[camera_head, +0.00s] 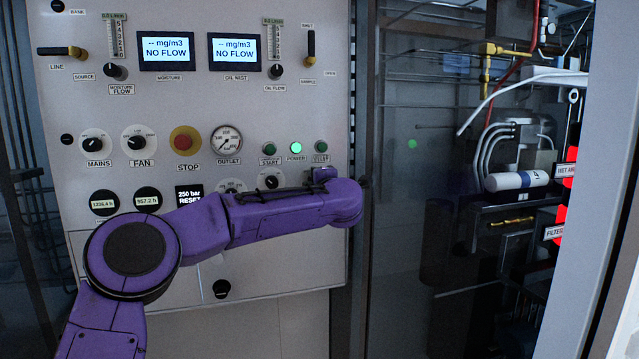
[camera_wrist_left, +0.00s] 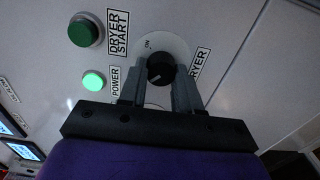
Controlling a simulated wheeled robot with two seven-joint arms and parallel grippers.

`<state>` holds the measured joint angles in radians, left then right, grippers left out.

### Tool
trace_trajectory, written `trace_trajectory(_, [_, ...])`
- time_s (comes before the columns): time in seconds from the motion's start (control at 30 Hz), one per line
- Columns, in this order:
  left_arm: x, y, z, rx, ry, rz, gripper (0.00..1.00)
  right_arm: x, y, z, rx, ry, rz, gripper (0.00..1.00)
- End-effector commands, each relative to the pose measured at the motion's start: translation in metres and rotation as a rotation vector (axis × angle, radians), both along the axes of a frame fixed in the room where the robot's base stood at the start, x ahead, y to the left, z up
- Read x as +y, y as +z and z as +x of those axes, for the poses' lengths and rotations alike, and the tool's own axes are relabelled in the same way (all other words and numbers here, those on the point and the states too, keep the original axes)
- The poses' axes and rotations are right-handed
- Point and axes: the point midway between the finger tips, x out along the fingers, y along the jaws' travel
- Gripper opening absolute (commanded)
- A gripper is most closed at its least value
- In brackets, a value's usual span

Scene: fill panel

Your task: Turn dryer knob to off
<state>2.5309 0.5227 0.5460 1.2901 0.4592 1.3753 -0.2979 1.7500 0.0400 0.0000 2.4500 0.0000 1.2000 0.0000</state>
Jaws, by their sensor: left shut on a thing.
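The dryer knob (camera_wrist_left: 161,67) is black and round, on a pale round plate in the left wrist view. The letters "ON" show at the plate's upper left, and the word "DRYER" stands to the right. A pale mark shows on the knob's lower left, away from "ON". My left gripper (camera_wrist_left: 158,82) has one grey finger on each side of the knob and is shut on it. In the head view my purple left arm reaches across the panel and hides the knob and fingers. My right gripper is in neither view.
The white panel (camera_head: 255,105) carries other controls near the arm: a red stop button (camera_head: 185,140), a lit green power light (camera_head: 296,148), a dryer start button (camera_wrist_left: 85,31), and mains (camera_head: 95,143) and fan knobs (camera_head: 138,142). A glass-like door (camera_head: 412,220) stands to the right.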

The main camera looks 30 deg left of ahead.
Motion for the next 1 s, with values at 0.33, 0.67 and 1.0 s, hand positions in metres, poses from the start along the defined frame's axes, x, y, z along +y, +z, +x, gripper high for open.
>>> trace_trajectory(0.33, [-0.001, 0.011, -0.001, -0.017, -0.005, 0.009, 0.36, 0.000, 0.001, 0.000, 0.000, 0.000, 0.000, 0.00])
trace_trajectory(0.67, [0.000, 0.005, 0.000, -0.008, -0.002, 0.005, 0.58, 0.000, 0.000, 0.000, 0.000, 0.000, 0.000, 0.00])
trace_trajectory(1.0, [-0.049, 0.002, -0.039, -0.012, -0.006, 0.008, 0.58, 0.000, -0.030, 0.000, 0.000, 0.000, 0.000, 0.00])
